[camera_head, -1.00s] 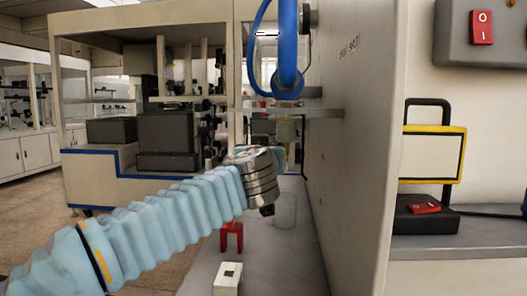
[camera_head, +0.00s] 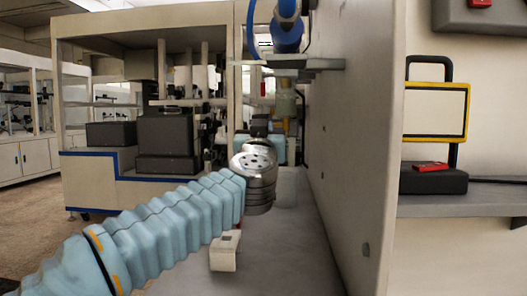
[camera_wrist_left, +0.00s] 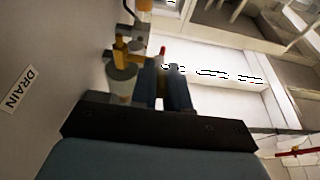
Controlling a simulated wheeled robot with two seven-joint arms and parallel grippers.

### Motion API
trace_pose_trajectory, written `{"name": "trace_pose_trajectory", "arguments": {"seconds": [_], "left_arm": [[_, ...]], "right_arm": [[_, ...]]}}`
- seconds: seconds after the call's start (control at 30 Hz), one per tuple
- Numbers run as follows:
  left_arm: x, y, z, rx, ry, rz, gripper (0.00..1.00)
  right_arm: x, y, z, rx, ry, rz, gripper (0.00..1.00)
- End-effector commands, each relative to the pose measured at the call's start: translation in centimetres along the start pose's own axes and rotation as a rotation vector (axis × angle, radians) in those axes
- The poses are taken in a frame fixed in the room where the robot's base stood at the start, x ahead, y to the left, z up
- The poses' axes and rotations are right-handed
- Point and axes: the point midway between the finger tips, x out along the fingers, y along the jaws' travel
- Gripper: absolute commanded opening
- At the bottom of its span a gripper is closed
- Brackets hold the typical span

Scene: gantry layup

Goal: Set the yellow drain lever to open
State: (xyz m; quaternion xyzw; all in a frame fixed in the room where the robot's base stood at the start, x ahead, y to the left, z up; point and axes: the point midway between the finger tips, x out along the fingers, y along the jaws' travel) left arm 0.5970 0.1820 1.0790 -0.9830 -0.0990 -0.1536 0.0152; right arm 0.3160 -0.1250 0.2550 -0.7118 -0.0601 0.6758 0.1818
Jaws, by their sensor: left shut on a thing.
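The yellow drain lever (camera_wrist_left: 121,52) shows in the left wrist view, left of my fingers, beside a pale cylindrical fitting near the wall. My left gripper (camera_wrist_left: 164,72) has its two dark blue fingers close together, with a thin red-tipped part showing between them. They appear shut on the lever's side arm, but the exact contact is dim and small. A DRAIN label (camera_wrist_left: 19,89) is on the wall at left. In the head view a bit of yellow (camera_head: 287,126) shows just beyond my left wrist, which hides most of the gripper. My right gripper is not in view.
A tall pale panel (camera_head: 350,130) stands close to the right of my left arm. A grey shelf (camera_head: 305,63) and blue hose (camera_head: 288,30) are above. A white block (camera_head: 224,252) with a dark opening stands below my wrist. A black case (camera_head: 432,180) sits right of the panel.

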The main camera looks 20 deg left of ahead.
Motion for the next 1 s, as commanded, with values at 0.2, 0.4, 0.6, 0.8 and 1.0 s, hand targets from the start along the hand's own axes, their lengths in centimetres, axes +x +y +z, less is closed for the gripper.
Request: {"name": "trace_pose_trajectory", "arguments": {"seconds": [0.2,0.4,0.6,0.8,1.0], "left_arm": [[-0.1,0.0,0.5,-0.001,0.06,0.001,0.0],[0.0,0.1,0.3,0.0,0.063,0.002,0.0],[0.0,0.1,0.3,0.0,0.062,0.002,0.26],[0.0,0.1,0.3,0.0,0.062,0.002,0.26],[-1.6,0.0,0.5,-0.002,0.062,0.002,0.26]], "right_arm": [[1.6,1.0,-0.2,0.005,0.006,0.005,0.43],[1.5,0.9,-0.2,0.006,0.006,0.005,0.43],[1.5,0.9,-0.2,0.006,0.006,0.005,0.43],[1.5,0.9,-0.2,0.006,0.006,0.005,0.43],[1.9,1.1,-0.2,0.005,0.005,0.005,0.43]]}}
